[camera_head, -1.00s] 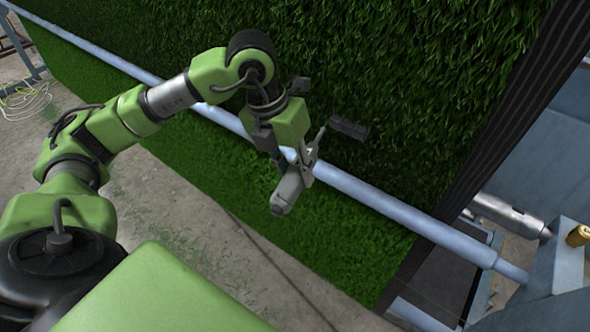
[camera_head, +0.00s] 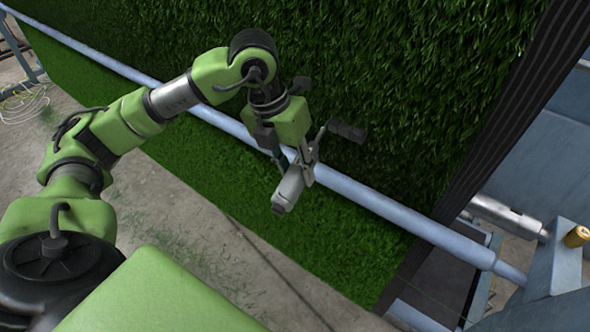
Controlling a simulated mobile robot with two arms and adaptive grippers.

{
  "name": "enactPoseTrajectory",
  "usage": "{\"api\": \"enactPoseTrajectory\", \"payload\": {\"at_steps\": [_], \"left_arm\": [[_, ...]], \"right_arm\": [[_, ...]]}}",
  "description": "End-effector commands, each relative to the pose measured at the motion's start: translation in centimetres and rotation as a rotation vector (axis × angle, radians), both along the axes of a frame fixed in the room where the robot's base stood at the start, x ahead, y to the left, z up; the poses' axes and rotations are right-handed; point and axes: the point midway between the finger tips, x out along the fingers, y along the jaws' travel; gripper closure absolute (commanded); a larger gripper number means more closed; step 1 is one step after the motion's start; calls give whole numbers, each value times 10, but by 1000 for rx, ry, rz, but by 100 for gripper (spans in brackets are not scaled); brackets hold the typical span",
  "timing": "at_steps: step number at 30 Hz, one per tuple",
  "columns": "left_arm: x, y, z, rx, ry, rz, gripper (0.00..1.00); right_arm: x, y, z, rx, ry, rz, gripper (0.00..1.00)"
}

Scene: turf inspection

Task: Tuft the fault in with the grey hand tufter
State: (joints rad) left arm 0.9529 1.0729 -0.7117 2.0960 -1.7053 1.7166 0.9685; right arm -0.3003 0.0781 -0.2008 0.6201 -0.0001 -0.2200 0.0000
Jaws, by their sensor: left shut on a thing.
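The grey hand tufter (camera_head: 289,190) is held in my left gripper (camera_head: 300,165), which is shut on its body. Its thin nose points up and right, toward the upright green turf (camera_head: 420,90). A dark oblong patch (camera_head: 347,131), which may be the fault, shows on the turf just beyond the nose. I cannot tell whether the nose touches the turf. My right gripper is not in view.
A pale blue roller bar (camera_head: 385,209) runs across the turf, close behind the tufter. Black edging (camera_head: 500,150) borders the turf at right. A yellow spool (camera_head: 577,236) stands on a blue frame (camera_head: 553,265). Bare concrete floor (camera_head: 185,215) lies below.

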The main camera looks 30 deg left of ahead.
Motion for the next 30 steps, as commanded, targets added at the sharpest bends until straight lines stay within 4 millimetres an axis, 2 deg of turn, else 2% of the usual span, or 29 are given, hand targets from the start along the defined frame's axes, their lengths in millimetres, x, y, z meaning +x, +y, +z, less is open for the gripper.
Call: {"api": "enactPoseTrajectory", "payload": {"at_steps": [30], "left_arm": [[20, -2, 7, -1, -2, 0, 100]], "right_arm": [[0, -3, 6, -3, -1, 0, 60]]}}
